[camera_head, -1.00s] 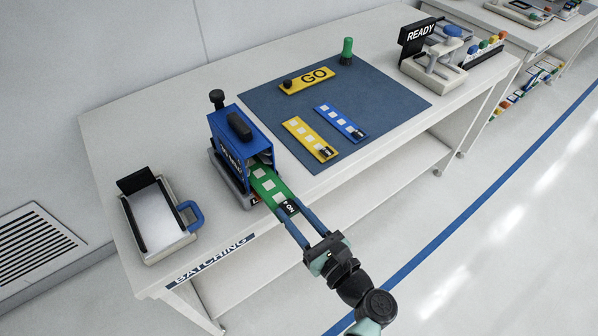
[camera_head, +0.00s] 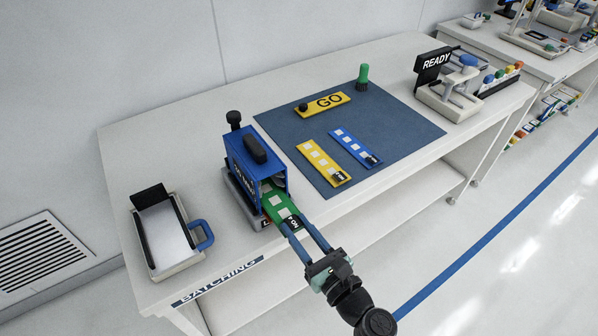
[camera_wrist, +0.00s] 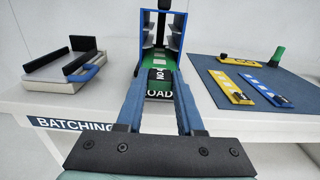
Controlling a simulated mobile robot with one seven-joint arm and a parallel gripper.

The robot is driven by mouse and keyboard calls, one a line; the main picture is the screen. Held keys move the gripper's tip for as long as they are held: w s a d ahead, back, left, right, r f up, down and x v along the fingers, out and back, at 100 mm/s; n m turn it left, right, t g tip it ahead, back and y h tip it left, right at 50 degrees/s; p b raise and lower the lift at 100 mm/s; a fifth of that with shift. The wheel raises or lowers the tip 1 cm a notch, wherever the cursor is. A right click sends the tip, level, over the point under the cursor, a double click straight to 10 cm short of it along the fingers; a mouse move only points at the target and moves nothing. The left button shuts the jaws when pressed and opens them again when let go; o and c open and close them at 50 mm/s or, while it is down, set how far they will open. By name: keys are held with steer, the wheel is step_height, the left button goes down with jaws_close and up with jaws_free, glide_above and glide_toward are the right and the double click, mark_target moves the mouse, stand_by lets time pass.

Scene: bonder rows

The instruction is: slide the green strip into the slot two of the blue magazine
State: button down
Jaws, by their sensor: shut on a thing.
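The green strip (camera_head: 279,206) has pale squares and a black label at its near end. Its far part is inside the open front of the blue magazine (camera_head: 255,161), and its near part sticks out. My gripper (camera_head: 291,227) is shut on the near end of the strip, just in front of the magazine. In the wrist view the strip (camera_wrist: 160,60) runs from between my fingertips (camera_wrist: 160,80) into the magazine (camera_wrist: 182,35), between its slotted side walls. Which slot the strip is in cannot be told.
A yellow strip (camera_head: 322,162) and a blue strip (camera_head: 355,147) lie on the dark blue mat (camera_head: 400,124), with a yellow GO plate (camera_head: 325,103) and a green peg (camera_head: 362,78). A tray with a blue handle (camera_head: 203,236) stands left of the magazine. A READY device (camera_head: 440,90) stands at the back right.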

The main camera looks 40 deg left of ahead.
stand_by(0.4)
steer(key=shift+x, duration=1.1)
steer(key=shift+c, duration=2.3)
jaws_free()
steer(key=shift+d, duration=0.1)
steer(key=b+v, duration=0.1)
steer(key=v, duration=1.1)
steer(key=shift+s+d, duration=0.15)
steer(key=shift+d, duration=0.2)
